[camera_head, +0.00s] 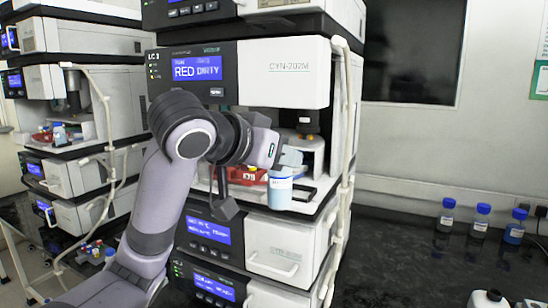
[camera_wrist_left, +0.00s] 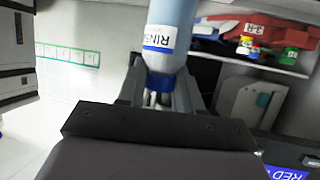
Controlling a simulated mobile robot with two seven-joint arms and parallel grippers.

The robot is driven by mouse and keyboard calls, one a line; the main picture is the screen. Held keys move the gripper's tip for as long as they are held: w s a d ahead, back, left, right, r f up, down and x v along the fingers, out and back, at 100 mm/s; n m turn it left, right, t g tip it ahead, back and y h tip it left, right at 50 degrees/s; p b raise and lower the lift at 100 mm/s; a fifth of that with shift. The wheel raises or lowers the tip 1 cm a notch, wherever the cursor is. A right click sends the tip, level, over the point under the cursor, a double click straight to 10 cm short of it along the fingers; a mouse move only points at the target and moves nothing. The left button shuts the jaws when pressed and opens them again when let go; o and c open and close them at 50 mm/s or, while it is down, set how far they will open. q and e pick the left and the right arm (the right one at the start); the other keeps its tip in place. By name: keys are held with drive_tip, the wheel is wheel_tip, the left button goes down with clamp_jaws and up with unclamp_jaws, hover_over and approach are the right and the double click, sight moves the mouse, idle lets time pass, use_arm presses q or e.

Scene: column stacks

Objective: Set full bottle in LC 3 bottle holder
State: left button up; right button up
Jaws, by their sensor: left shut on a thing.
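My left gripper (camera_head: 284,168) is shut on a pale bottle (camera_head: 280,193) in front of the open bay of the LC 3 unit (camera_head: 283,72). In the left wrist view, the fingers (camera_wrist_left: 160,88) close on the blue cap end of the bottle (camera_wrist_left: 170,30). Its label reads "RINS", with the rest cut off. In the head view, the bottle hangs upright at the bay's front edge. I cannot tell whether its base touches anything. A dark-edged recess (camera_head: 302,195) lies beside it on the ledge; whether it is the bottle holder is unclear.
A red rack (camera_head: 243,177) with small colour-capped vials stands in the bay, left of the bottle. Several blue-capped bottles (camera_head: 482,216) stand on the dark bench (camera_head: 425,240) at right. White tubing (camera_head: 343,150) runs down the unit's right side. Another instrument stack (camera_head: 75,40) stands at left.

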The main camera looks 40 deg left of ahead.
use_arm(q)
drive_tip(key=w+a, duration=0.2)
drive_tip(key=w, duration=0.7)
drive_tip(key=shift+f, duration=0.2)
idle(0.4)
drive_tip(key=shift+w+a, duration=0.25)
drive_tip(key=shift+w, duration=0.3)
idle(0.5)
drive_tip(key=shift+f+b, duration=0.45)
drive_tip(key=shift+f, duration=0.4)
idle(0.4)
idle(0.4)
drive_tip(key=o, duration=0.9)
drive_tip(key=shift+s, duration=0.1)
drive_tip(key=b+v, duration=0.1)
drive_tip(key=v, duration=0.6)
